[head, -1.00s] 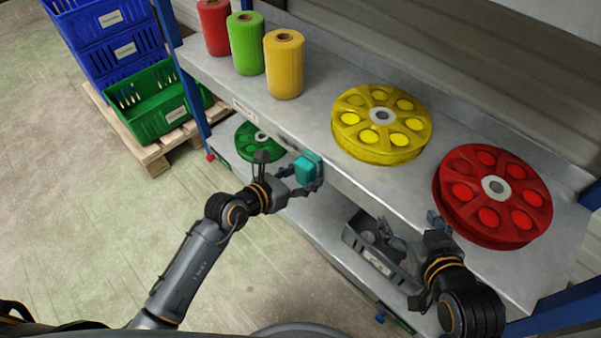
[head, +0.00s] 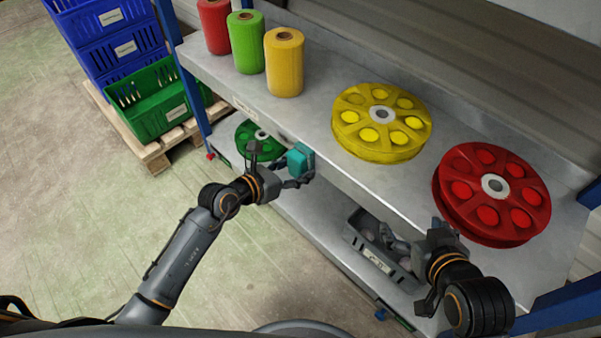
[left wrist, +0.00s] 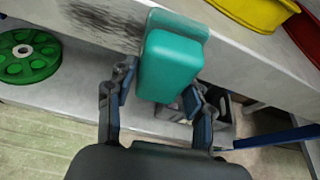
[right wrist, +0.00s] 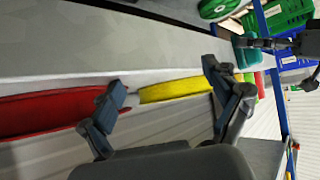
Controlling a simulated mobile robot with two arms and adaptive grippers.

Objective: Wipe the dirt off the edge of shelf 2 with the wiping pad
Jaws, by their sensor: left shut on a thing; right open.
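The teal wiping pad (head: 300,160) is at the front edge of the upper shelf (head: 240,106), below and left of the yellow reel. My left gripper (head: 287,176) is shut on the pad. In the left wrist view the pad (left wrist: 172,64) overlaps the shelf edge; I cannot tell whether it touches. A dark streaky patch of dirt (left wrist: 103,20) shows on the edge just left of the pad. The pad hides part of the edge. My right gripper (head: 408,270) is open and empty in front of the shelves, low at the right; its spread fingers show in the right wrist view (right wrist: 165,105).
A yellow reel (head: 381,122), a red reel (head: 490,194) and several spools (head: 284,62) stand on the upper shelf. A green reel (head: 245,136) and a grey crate (head: 372,261) are on the lower shelf. Crates (head: 160,108) on a pallet are at the left. The floor in front is clear.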

